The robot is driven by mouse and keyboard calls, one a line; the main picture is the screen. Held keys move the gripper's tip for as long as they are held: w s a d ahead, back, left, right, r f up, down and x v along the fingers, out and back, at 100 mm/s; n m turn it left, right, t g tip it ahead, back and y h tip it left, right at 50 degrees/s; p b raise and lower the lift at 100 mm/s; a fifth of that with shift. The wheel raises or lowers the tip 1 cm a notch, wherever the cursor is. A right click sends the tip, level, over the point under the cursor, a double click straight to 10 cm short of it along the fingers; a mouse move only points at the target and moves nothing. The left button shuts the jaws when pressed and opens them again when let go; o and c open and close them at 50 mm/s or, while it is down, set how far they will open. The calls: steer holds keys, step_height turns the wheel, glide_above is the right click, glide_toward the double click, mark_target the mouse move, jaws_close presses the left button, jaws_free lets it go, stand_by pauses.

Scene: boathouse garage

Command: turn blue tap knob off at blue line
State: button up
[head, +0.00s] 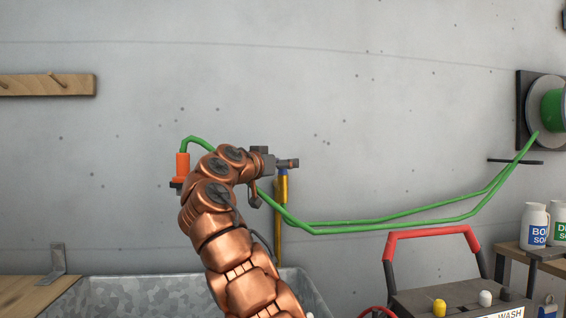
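A brass-yellow upright pipe (281,190) stands against the grey wall near the middle of the head view. A small blue band (283,172) shows at its top, just below a grey cylindrical piece. My copper arm reaches up from the bottom, and my gripper (272,161) is at the top of this pipe, overlapping it in the picture. The gripper's dark parts are small and seen from behind, so I cannot tell whether the fingers are open, shut or touching the tap. No blue knob shows clearly; my gripper and wrist may hide it.
A green hose (400,223) runs from a wall reel (550,110) past my arm to an orange fitting (182,166). A galvanized trough (130,298) lies below. A red-handled wash machine (440,300) and white bottles (535,225) stand right. The upper wall is clear.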

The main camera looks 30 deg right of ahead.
steer(key=shift+r, duration=0.1)
steer(key=o, duration=1.1)
steer(key=v, duration=1.2)
